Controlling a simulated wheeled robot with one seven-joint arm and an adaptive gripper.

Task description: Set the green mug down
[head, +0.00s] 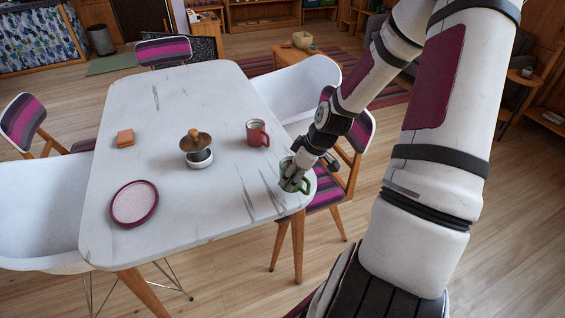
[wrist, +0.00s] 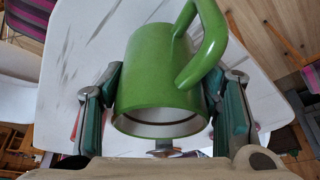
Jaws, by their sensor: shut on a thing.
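My gripper (head: 294,180) is shut on the green mug (wrist: 150,75), with a finger on each side of it in the wrist view. The mug's open rim faces my palm and its handle stands out to the upper right there. In the head view the mug (head: 305,187) is mostly hidden behind my gripper, at the right edge of the white table (head: 225,215). I cannot tell whether its base touches the tabletop.
A red mug (head: 257,134) stands nearby on the table. The table's front middle is clear.

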